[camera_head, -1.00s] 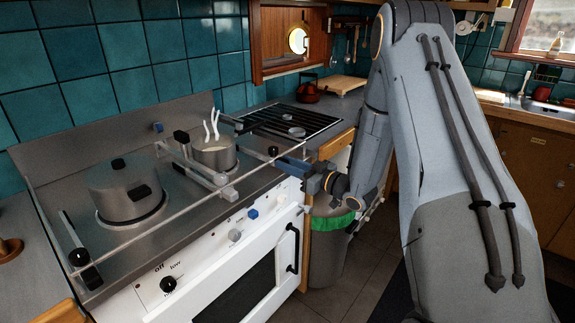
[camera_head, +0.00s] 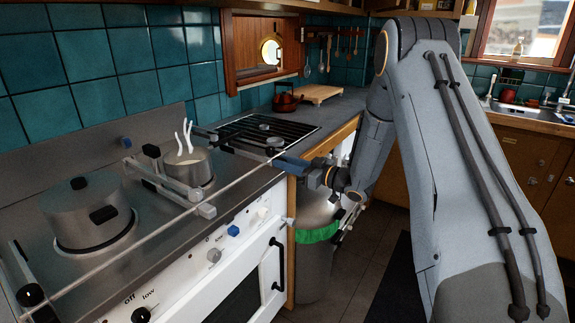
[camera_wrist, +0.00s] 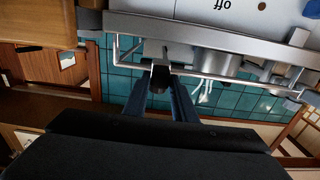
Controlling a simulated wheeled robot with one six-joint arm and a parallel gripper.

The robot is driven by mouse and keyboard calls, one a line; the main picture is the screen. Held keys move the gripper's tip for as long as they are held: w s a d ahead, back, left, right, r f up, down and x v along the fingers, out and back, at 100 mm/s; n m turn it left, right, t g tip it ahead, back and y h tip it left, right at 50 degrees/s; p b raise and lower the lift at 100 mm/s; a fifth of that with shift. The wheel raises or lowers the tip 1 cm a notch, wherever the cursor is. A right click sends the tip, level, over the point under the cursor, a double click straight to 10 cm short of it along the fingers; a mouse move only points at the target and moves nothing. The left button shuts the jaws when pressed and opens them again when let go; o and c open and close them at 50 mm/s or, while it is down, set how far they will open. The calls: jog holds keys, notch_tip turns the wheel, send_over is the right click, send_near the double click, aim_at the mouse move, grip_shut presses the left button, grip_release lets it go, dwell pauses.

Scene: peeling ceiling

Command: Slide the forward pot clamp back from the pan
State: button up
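The pan (camera_head: 190,168) is a small steel pot with white wisps above it, on the stove's right burner. The pot clamp (camera_head: 225,143) held by my gripper is a metal bar to the pan's right, apart from it. Its black knob (camera_head: 274,142) lies by the front rail, and also shows between my fingers in the wrist view (camera_wrist: 160,79). My gripper (camera_head: 288,161) has its blue-grey fingers closed around this knob; the exact contact is hard to see.
A large lidded pot (camera_head: 88,215) stands on the left burner, with one more clamp (camera_head: 25,282) beside it. A thin front rail (camera_head: 165,230) crosses the stove. A black grate (camera_head: 268,130) lies right of the pan. A green-rimmed bin (camera_head: 316,255) stands below my gripper.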

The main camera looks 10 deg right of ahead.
jog(key=o, duration=0.3)
jog(key=shift+d, duration=0.1)
jog(key=b+v, duration=0.2)
jog(key=v, duration=0.5)
jog(key=shift+s+d, duration=0.25)
jog(key=shift+s, duration=0.05)
jog(key=shift+w+r, duration=0.1)
jog(key=shift+w, duration=0.05)
jog(key=s+d+f+m+g+h, duration=0.2)
jog(key=s+m+h, duration=0.1)
jog(key=s+h, duration=0.25)
jog(key=s+d+f+m+g+h, duration=0.1)
jog(key=s+f+m+g+h, duration=0.15)
jog(key=s+m+h, duration=0.35)
jog(key=s+a+g, duration=0.1)
jog(key=s+g, duration=0.1)
jog(key=s, duration=0.5)
jog(key=s+a+g+h, duration=0.1)
jog(key=s+a+g, duration=0.1)
jog(key=s, duration=0.6)
jog(key=s+a+g, duration=0.2)
jog(key=s+g, duration=0.1)
jog(key=s, duration=0.5)
jog(key=shift+a+f+g, duration=0.2)
jog(key=shift+f+g, duration=0.15)
